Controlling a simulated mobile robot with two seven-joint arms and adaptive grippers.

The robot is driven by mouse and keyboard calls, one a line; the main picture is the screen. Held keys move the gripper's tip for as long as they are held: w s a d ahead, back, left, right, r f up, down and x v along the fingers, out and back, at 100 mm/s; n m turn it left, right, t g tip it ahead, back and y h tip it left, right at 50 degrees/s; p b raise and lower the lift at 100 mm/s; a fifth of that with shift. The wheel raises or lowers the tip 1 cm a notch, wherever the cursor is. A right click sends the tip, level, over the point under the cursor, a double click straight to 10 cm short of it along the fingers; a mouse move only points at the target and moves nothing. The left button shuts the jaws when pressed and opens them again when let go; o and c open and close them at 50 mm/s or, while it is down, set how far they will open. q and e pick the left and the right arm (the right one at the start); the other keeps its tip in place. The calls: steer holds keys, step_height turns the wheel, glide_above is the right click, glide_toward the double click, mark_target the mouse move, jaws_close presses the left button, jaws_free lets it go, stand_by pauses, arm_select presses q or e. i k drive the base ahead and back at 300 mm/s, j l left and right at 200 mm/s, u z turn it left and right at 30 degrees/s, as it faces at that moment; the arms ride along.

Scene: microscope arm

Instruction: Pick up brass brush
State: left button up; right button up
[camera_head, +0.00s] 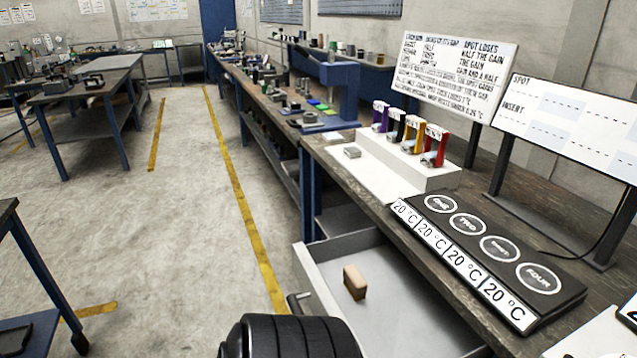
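A small tan and brown block (355,282), which may be the brass brush, sits in the open drawer (390,318) under the bench. It leans or stands near the drawer's left side. No bristles can be made out at this size. Neither of my grippers is in view. A black ribbed rounded part at the bottom edge, likely mine, covers the front left of the drawer.
Above the drawer, the bench holds a black plate (480,250) with four-labelled round pads and temperature strips. A white stepped stand (410,160) carries several coloured clamp-like pieces. Two sign boards (455,75) stand behind.

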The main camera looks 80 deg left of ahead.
mark_target(356, 284)
steer(key=u, duration=1.95)
